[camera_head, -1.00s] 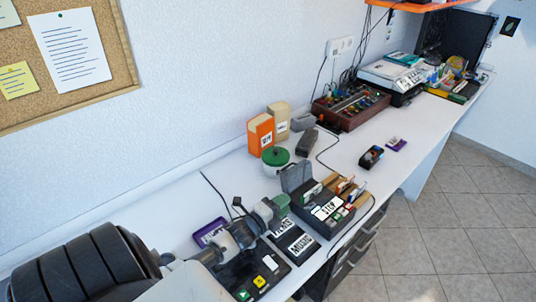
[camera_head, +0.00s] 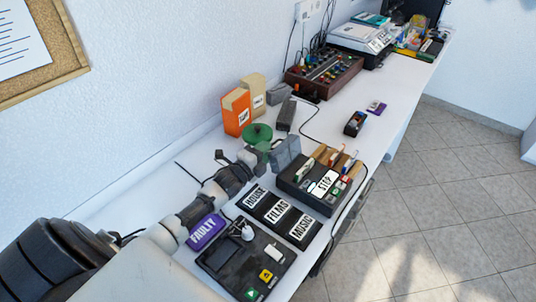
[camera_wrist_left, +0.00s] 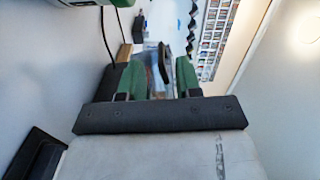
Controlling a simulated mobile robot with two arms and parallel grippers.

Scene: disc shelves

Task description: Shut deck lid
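A dark deck (camera_head: 223,266) with yellow and green buttons and a white knob lies at the front of the counter. A grey, partly see-through panel (camera_head: 287,153), which looks like a raised lid, stands upright at the back left of a dark box (camera_head: 312,192) marked STOP. I cannot tell for sure which unit it belongs to. My left gripper (camera_head: 265,150) has green fingers and is right beside the panel's left side. In the left wrist view the gripper (camera_wrist_left: 158,80) has its fingers apart, with bluish-grey and dark shapes visible between them; contact is unclear. My right gripper is not in view.
Labelled black cases (camera_head: 278,214) and a purple FAULTY tag (camera_head: 205,231) lie near the deck.

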